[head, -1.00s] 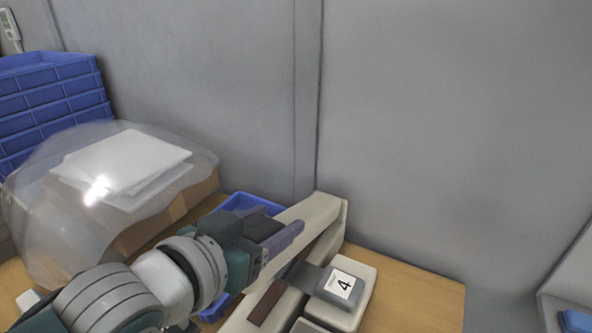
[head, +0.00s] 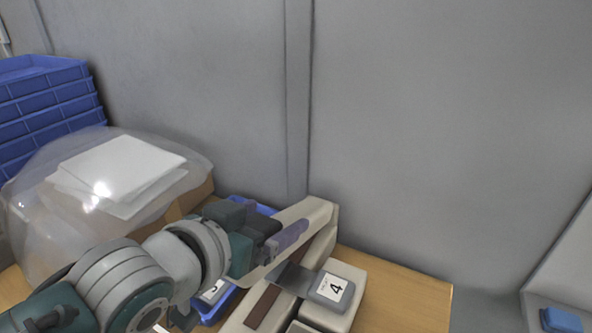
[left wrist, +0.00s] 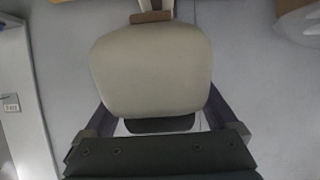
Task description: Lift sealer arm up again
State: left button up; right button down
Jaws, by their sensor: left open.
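The sealer (head: 341,272) is a cream device on the wooden table, with a long cream arm (head: 317,211) that is raised at a slant. My left gripper (head: 280,235) is at the sealer arm in the head view, its purple-grey fingers overlapping the arm. In the left wrist view, a rounded cream part (left wrist: 150,70), seemingly the sealer arm's end, lies between the dark fingers of the open left gripper (left wrist: 160,108). I cannot tell whether the fingers touch it. My right gripper is not in view.
A grey block labelled 4 (head: 331,287) lies on the sealer. A blue tray (head: 222,303) sits partly behind my arm. A clear plastic bag with white sheets (head: 120,168) and stacked blue crates (head: 45,105) stand left. A grey wall (head: 440,130) closes off the back.

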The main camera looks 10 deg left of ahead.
pick_arm(q)
jog(key=p+v, duration=0.2)
jog(key=v, duration=0.8)
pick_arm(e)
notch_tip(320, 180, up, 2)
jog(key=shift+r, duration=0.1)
